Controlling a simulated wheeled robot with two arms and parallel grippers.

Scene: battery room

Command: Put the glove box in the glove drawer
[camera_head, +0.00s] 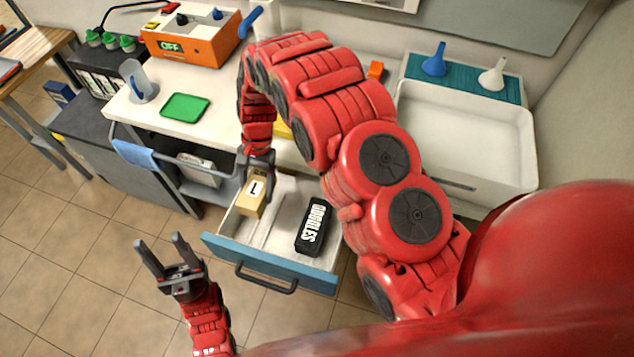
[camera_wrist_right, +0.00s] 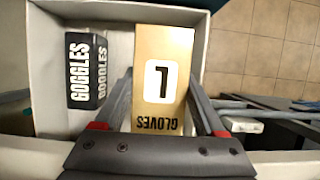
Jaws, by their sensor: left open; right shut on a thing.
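The glove box (camera_head: 248,204) is a tan carton with a white "L" label and "GLOVES" lettering, also in the right wrist view (camera_wrist_right: 184,45). My right gripper (camera_head: 256,178) is shut on it, a finger on each side. The box is over or in the left part of the open drawer (camera_head: 268,263), which has a blue front and pale inside; I cannot tell if it touches the bottom. A black goggles case (camera_head: 313,227) lies in the right part, also in the wrist view (camera_wrist_right: 90,62). My left gripper (camera_head: 165,256) is open and empty, outside the drawer, left of its front.
The white counter (camera_head: 150,112) above holds a green tray (camera_head: 185,107) and an orange device (camera_head: 190,38) reading "OFF". A blue cloth (camera_head: 134,153) hangs on a rail left of the drawer. A white sink (camera_head: 470,135) is at the right. Tiled floor (camera_head: 70,240) lies open at left.

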